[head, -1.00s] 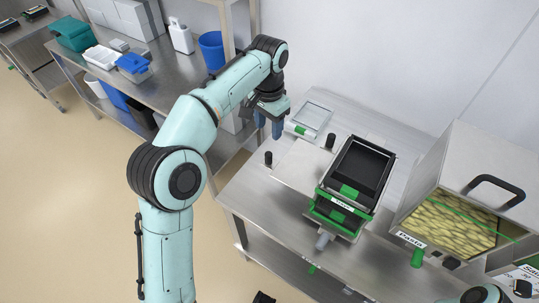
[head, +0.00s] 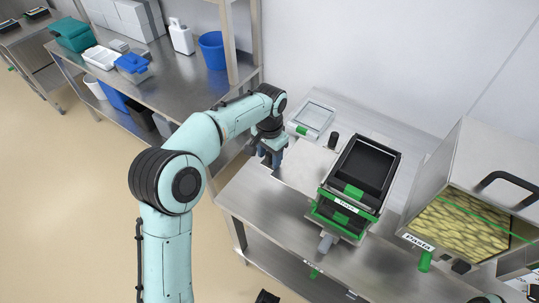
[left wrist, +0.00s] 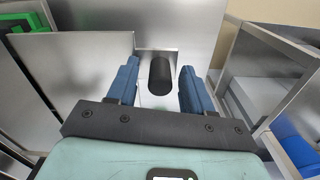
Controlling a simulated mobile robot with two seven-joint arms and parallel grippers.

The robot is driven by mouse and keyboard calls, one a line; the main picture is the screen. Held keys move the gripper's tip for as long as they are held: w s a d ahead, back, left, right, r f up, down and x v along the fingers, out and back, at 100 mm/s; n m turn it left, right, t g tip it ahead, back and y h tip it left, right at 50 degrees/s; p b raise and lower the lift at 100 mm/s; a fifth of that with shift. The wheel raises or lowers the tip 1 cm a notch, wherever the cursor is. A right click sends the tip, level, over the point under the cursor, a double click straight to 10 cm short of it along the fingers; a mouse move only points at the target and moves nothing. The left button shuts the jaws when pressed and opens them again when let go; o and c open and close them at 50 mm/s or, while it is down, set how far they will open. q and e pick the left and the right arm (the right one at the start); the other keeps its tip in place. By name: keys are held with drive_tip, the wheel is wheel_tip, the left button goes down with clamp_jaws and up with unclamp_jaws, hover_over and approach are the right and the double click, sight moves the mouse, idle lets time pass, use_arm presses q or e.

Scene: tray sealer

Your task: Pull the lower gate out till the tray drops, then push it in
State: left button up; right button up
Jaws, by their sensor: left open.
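The tray dispenser (head: 345,207), with green edging and a label, stands on the steel table and holds black trays (head: 368,165). Two flat plates seem to extend from its left side; the pale lower plate (head: 297,168) reaches toward my left gripper (head: 270,160). My left gripper is open and points down at the plate's outer end. In the left wrist view, a black knob (left wrist: 160,75) stands between its open fingers (left wrist: 158,88), with gaps on both sides. Another black knob (head: 332,140) stands behind the plate.
A flat screen-like panel (head: 311,119) with a green label lies behind the plate. A pasta bin (head: 465,222) stands to the right of the dispenser. A steel shelf (head: 165,85) with a blue bucket (head: 212,50) is on the left, close to my left arm.

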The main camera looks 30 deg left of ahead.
sight(298, 177)
use_arm(q)
clamp_jaws()
drive_tip(key=d, duration=0.6)
drive_tip(key=d+p, duration=0.1)
drive_tip(key=d, duration=0.3)
drive_tip(key=shift+s, duration=0.4)
drive_tip(key=shift+a, duration=0.1)
unclamp_jaws()
wheel_tip(298, 177, up, 14)
drive_tip(key=p, duration=0.2)
drive_tip(key=shift+f+p, duration=0.25)
drive_tip(key=shift+p, duration=0.15)
